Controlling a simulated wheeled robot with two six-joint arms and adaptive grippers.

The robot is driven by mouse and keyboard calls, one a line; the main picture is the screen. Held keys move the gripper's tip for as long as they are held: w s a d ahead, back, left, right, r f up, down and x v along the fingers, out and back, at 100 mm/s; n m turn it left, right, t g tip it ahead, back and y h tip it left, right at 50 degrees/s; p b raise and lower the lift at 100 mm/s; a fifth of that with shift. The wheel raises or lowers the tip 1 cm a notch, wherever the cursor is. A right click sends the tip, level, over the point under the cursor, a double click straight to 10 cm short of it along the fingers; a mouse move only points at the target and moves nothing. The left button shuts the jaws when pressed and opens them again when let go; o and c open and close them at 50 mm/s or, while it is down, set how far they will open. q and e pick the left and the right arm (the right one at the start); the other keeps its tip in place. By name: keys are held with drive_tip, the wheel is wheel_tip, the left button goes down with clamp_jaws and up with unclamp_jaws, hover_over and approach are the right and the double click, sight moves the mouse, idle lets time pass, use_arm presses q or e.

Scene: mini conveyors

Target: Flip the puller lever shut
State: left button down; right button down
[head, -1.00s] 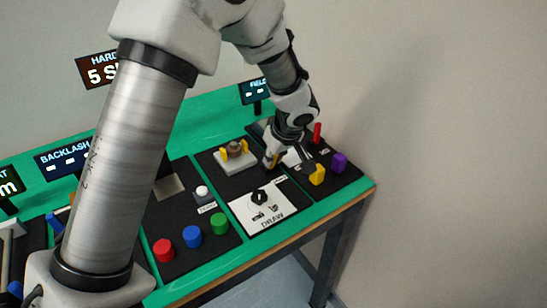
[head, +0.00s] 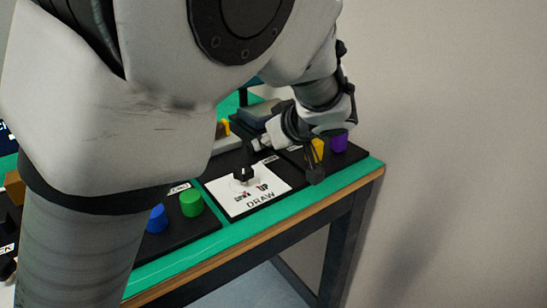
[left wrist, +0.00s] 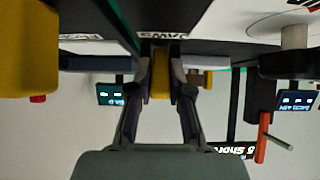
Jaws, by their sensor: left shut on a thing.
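My left gripper (left wrist: 160,80) is shut on a yellow lever-like piece (left wrist: 160,68) in the left wrist view, with one finger on each side of it. An upside-down label reading JAWS (left wrist: 165,35) is just above that piece. In the head view the left gripper (head: 262,143) is low over the black panel, beyond the white DRAW card (head: 247,190). My arm and wrist hide most of the held piece there. My right gripper is not in view.
A black knob (head: 243,174) sits on the DRAW card. Green (head: 191,203) and blue (head: 157,218) buttons stand nearer.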

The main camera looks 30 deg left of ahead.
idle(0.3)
use_arm(q)
drive_tip(key=c, duration=1.1)
unclamp_jaws()
wheel_tip(320, 180, up, 10)
